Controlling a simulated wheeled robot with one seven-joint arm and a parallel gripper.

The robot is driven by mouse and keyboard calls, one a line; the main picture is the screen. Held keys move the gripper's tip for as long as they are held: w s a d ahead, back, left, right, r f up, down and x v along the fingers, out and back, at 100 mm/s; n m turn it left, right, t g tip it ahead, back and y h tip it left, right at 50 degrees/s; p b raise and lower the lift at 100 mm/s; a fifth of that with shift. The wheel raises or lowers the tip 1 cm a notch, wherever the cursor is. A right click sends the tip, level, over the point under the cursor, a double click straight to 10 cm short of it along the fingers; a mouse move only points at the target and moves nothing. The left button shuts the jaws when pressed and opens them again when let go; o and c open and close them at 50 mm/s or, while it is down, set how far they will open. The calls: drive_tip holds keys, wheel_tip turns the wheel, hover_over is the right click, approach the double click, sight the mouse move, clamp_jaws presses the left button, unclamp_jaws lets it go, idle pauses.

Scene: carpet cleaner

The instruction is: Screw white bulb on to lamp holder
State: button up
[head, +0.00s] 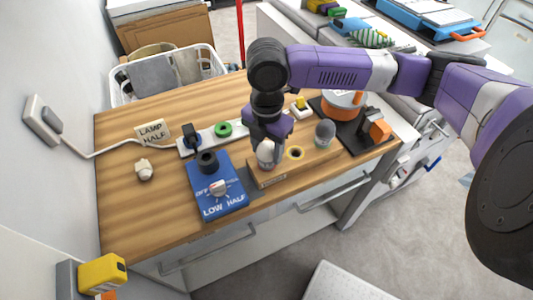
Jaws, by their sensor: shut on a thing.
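My gripper (266,143) points down and is shut on a round white bulb (266,158). The bulb is at a small wooden block (270,180) near the front of the table; I cannot tell whether it touches the block. A black round socket (207,160), which looks like a lamp holder, stands on the blue board (229,199) to the left of my gripper. The board also carries a knob (217,187) and the words OFF and LOW HALF. A white spiral bulb (144,170) lies apart at the left. The fingertips are partly hidden.
A white strip (204,138) with a green ring is behind the board. A grey bulb (325,133) and a yellow-rimmed hole (295,153) are to the right. The wooden table (125,208) is clear at front left.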

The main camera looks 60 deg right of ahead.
drive_tip(key=shift+r+p, duration=0.45)
drive_tip(key=shift+r, duration=0.15)
idle(0.3)
drive_tip(key=shift+r+p, duration=2.1)
drive_tip(key=shift+r, duration=0.5)
drive_tip(key=s+a, duration=0.3)
drive_tip(key=s, duration=1)
drive_tip(key=shift+s+a+r, duration=0.15)
drive_tip(key=shift+s+a, duration=0.2)
drive_tip(key=shift+a, duration=0.05)
drive_tip(key=shift+s+p, duration=0.1)
drive_tip(key=shift+p, duration=0.4)
